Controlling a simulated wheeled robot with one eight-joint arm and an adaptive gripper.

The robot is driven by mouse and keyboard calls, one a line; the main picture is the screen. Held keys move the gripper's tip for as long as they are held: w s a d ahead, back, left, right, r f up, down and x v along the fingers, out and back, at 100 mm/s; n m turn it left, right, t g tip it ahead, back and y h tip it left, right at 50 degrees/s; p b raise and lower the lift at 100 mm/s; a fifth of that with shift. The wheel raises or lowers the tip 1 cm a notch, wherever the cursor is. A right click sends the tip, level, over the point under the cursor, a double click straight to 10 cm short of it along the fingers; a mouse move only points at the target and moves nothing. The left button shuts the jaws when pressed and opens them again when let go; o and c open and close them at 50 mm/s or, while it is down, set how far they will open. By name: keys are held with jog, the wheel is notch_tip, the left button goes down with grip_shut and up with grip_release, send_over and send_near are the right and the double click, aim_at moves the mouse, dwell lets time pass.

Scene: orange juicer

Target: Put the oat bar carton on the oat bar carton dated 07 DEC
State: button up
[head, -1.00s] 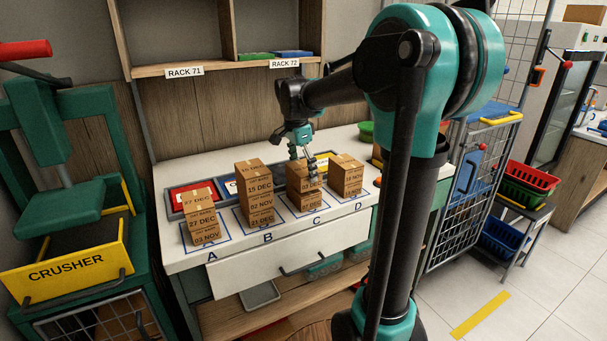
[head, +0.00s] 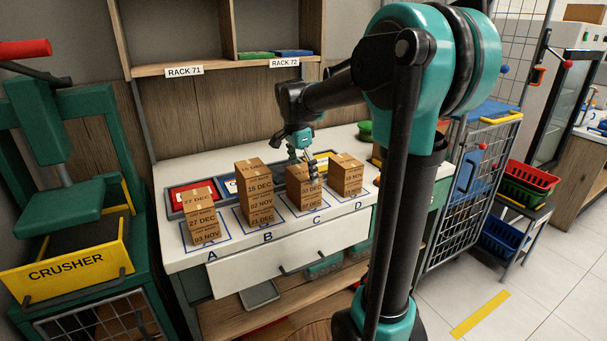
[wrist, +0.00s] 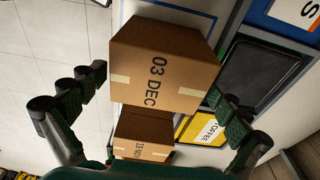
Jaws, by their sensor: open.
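My gripper (head: 309,167) is open above stack C. In the wrist view its fingers (wrist: 158,88) are spread on either side of a brown carton dated 03 DEC (wrist: 160,70), the top one of stack C (head: 306,192). I cannot tell whether they touch it. The lower dates on stack C are too small to read surely. Stack D (head: 346,176) stands to the right and also shows in the wrist view (wrist: 143,133). Stack B (head: 257,195) is the tallest, with 15 DEC on top. Stack A (head: 202,217) has 27 DEC on top. I cannot make out a 07 DEC label with certainty.
The stacks stand in blue-outlined squares on a white worktop (head: 187,253). Coloured trays, one red (head: 190,194), lie behind them. A shelf (head: 228,66) is above the back. The green crusher (head: 70,210) stands at the left, a wire cage (head: 470,205) at the right.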

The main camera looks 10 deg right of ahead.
aim_at(298, 173)
notch_tip(298, 173, up, 12)
jog(key=a, duration=0.1)
jog(key=shift+s+a+f, duration=0.15)
jog(key=shift+s+a, duration=0.1)
jog(key=shift+a, duration=0.1)
